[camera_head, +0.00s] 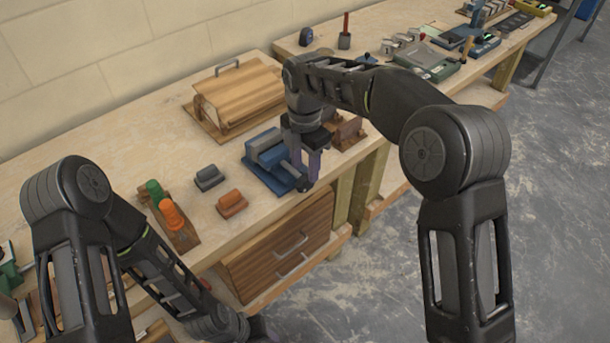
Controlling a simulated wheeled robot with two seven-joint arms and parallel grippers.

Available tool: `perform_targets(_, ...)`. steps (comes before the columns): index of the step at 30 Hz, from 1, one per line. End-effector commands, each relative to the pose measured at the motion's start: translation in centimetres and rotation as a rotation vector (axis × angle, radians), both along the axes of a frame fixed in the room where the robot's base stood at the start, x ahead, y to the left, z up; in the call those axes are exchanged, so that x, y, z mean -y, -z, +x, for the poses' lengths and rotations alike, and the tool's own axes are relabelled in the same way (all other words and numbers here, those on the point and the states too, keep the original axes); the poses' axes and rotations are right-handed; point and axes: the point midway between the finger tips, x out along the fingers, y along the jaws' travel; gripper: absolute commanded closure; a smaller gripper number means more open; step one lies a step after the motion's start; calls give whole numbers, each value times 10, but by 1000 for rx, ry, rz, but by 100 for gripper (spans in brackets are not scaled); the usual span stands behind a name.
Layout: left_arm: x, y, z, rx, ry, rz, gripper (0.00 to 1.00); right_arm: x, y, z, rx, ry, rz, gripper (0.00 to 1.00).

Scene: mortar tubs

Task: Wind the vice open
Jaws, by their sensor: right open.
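A blue vice (268,157) sits on the wooden workbench near its front edge, in the middle of the head view. My right gripper (307,172) is over the vice's right front side, pointing down, with its fingers apart. The gripper hides that end of the vice, so I cannot make out the handle or whether the gripper touches it. I cannot tell how far apart the vice's jaws are. My left arm reaches down along the bench's front at the lower left. Its gripper (262,330) is barely visible at the bottom edge, and its fingers cannot be made out.
A wooden box with a grey handle (238,95) stands behind the vice. A grey block (209,178), an orange block (231,203) and a rack with green and orange handles (172,217) lie left of it. A drawer (280,250) is below. Tools crowd the far bench.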

Motion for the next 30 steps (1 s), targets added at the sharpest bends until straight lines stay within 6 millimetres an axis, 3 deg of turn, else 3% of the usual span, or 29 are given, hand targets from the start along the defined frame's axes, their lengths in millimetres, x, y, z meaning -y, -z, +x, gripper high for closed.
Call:
perform_targets(9, 0, -7, -1, -3, -1, 2, 64, 0, 40, -1, -1, 0, 0, 57)
perform_targets(18, 0, -7, -1, -3, -1, 3, 64, 0, 43, 0, -1, 0, 1, 57)
perform_targets(30, 0, -7, -1, -3, -1, 2, 64, 0, 43, 0, 0, 0, 0, 89)
